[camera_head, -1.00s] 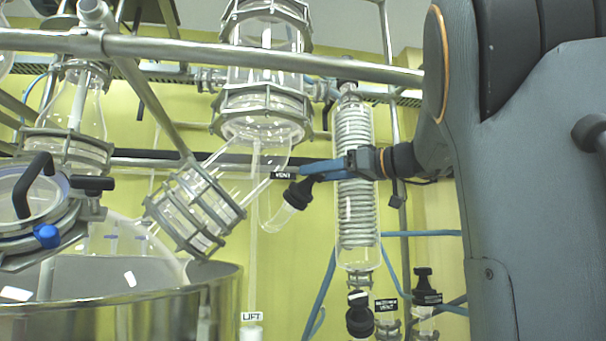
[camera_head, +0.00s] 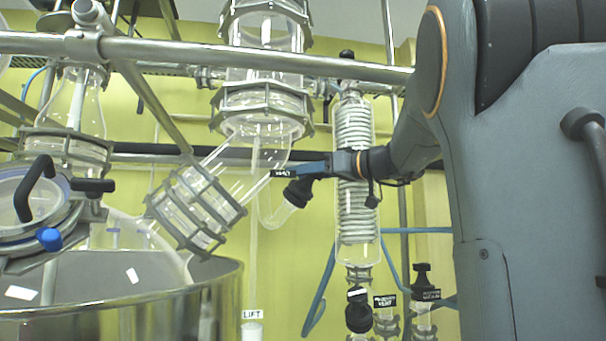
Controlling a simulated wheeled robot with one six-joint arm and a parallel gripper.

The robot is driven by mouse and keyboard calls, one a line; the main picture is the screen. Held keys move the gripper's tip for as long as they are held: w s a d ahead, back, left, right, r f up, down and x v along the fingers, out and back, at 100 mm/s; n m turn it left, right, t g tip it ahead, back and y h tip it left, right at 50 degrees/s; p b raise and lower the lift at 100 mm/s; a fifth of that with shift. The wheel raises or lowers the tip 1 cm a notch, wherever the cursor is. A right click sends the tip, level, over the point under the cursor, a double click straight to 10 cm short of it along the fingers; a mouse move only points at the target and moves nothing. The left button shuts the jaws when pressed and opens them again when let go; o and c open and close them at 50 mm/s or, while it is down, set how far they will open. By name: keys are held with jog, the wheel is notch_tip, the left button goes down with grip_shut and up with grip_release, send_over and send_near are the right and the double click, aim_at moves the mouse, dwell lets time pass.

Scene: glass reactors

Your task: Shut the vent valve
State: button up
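The vent valve has a black knob (camera_head: 298,190) on a short angled glass tube, just left of the coiled glass condenser. A small black VENT label (camera_head: 283,173) sits beside it, partly covered. My gripper (camera_head: 297,175) reaches in from the right, in front of the condenser. Its blue-grey finger lies at the upper side of the black knob and overlaps it in the picture. The fingers show nearly edge-on, so their gap and any hold on the knob cannot be made out.
The coiled condenser (camera_head: 354,215) stands right behind my gripper. A metal rail (camera_head: 230,53) crosses above. A flanged glass joint (camera_head: 195,207) is at left, above a steel vessel (camera_head: 120,315). Other black-capped valves (camera_head: 359,312) are below right.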

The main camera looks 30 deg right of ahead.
jog(key=shift+f+m+h+b, duration=0.1)
jog(key=shift+m+h+b, duration=0.4)
jog(key=shift+b, duration=0.25)
jog(key=m+h+b, duration=0.1)
jog(key=m+t+b, duration=0.1)
jog(key=b, duration=0.1)
jog(key=shift+w+d+f+m+h, duration=0.1)
jog(key=shift+w+d+m+h, duration=0.1)
jog(key=shift+m+h, duration=0.15)
jog(key=shift+d+m+h+b, duration=0.15)
jog(key=shift+m+h+b, duration=0.45)
jog(key=shift+m+h, duration=0.55)
jog(key=m+h, duration=0.1)
jog(key=m, duration=0.1)
jog(key=shift+d+m, duration=0.15)
jog(key=shift+m, duration=0.15)
jog(key=m+h+p, duration=0.1)
jog(key=p, duration=0.1)
jog(key=m+h+p, duration=0.1)
jog(key=m+h, duration=0.1)
jog(key=shift+d+r+p, duration=0.2)
jog(key=shift+d+p, duration=0.1)
jog(key=shift+p, duration=0.05)
jog(key=m+p, duration=0.1)
jog(key=m+g+h+p, duration=0.1)
jog(key=p, duration=0.1)
jog(key=shift+d+f, duration=0.2)
jog(key=shift+f+m+h+p, duration=0.15)
jog(key=shift+m+h+p, duration=0.25)
jog(key=shift+p, duration=0.1)
